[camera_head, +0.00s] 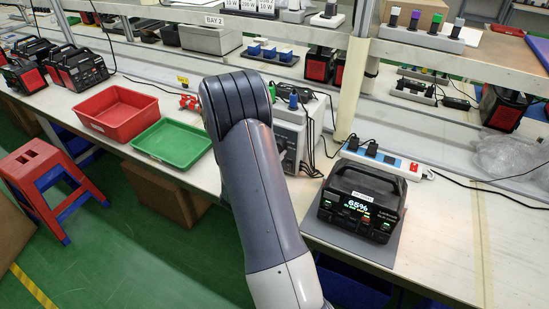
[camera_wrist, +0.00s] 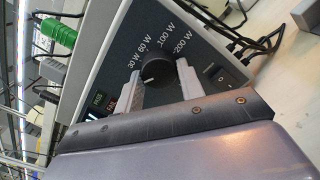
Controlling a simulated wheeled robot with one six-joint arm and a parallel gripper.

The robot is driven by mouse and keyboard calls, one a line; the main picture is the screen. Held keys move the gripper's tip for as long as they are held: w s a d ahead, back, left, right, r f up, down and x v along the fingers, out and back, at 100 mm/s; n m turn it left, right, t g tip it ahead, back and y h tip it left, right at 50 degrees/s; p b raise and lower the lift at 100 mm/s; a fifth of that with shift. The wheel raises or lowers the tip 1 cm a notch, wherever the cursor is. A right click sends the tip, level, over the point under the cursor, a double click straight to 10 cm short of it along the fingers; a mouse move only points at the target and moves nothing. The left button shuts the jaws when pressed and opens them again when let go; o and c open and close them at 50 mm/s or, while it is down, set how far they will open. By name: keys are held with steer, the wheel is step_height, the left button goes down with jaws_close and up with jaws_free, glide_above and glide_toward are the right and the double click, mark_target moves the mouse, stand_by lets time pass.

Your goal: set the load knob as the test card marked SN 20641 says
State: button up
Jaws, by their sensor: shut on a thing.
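In the wrist view, the round black load knob (camera_wrist: 158,72) sits on the dark face of the load box (camera_wrist: 115,60). Marks around it read 30 W, 60 W, 100 W and 200 W. A small pale line shows on the knob's lower left; which mark it points to is unclear. My gripper (camera_wrist: 160,80) is shut on the knob, one pale finger on each side. In the head view, the load box (camera_head: 290,133) is partly hidden behind my arm, and the gripper and knob are hidden. Test cards (camera_head: 247,5) with wattages stand at the top edge; their serial numbers are not readable.
A power station (camera_head: 361,202) showing 65% sits on a grey mat right of the load box. A green tray (camera_head: 172,143) and a red tray (camera_head: 116,111) lie to the left. Cables and a power strip (camera_head: 383,160) lie behind. A rocker switch (camera_wrist: 221,79) sits beside the knob.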

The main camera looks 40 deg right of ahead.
steer(key=shift+m, duration=0.3)
steer(key=o, duration=1)
steer(key=b+v, duration=0.2)
steer(key=v, duration=0.8)
steer(key=shift+s+a, duration=0.2)
steer(key=shift+a, duration=0.1)
steer(key=p+x, duration=0.2)
steer(key=x, duration=0.8)
steer(key=shift+w+d, duration=0.2)
steer(key=shift+d, duration=0.15)
